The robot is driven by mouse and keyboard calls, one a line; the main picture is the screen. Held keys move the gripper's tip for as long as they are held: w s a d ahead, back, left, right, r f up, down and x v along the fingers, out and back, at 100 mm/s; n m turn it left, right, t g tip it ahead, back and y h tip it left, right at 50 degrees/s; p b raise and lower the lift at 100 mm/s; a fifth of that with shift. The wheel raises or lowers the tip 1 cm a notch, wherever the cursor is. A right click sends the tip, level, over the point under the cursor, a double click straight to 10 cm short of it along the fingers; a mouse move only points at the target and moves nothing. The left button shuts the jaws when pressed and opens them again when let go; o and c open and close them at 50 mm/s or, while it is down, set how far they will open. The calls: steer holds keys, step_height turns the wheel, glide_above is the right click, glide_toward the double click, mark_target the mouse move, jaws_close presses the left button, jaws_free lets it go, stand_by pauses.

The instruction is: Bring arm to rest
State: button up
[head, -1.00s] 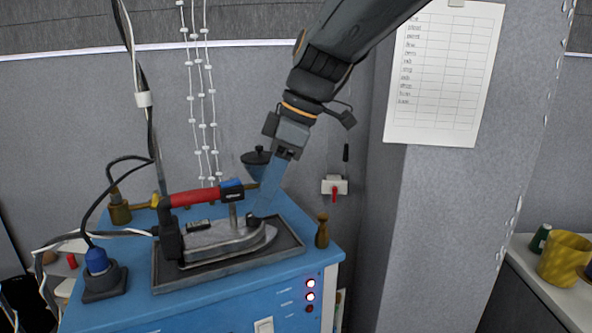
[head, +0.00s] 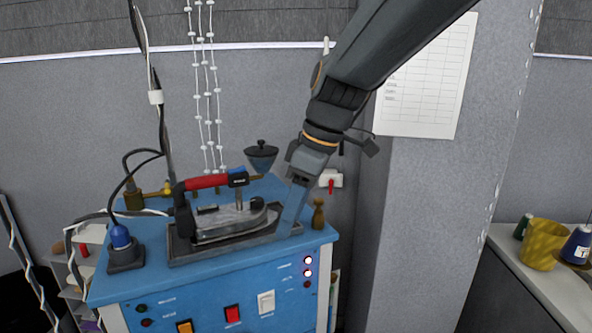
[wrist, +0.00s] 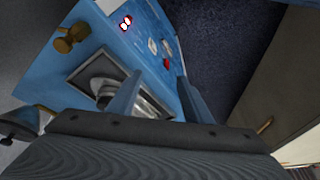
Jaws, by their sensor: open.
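My gripper (head: 289,222) points down beside the right end of a clothes iron (head: 232,214) with a red handle. The iron sits in a dark tray (head: 180,250) on top of a blue steam station (head: 115,284). The gripper is open and holds nothing. In the wrist view its two blue fingers stand apart, with the tray (wrist: 72,78) and part of the iron (wrist: 100,86) showing beyond them. My arm comes in from the top right of the head view.
A wooden bottle-like fitting (head: 318,214) stands on the station's right edge. A dark funnel (head: 261,158) is behind the iron.

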steer(key=s+d+f+m+h, duration=0.1)
steer(key=s+d+f+m, duration=0.3)
steer(key=d+f+m, duration=0.3)
steer(key=s+d+f+m+h, duration=0.2)
steer(key=s+d+f+m, duration=0.3)
steer(key=d+f, duration=0.6)
steer(key=d+m, duration=0.2)
steer(key=shift+s+m+t+h, duration=0.25)
steer(key=shift+m+t+h, duration=0.05)
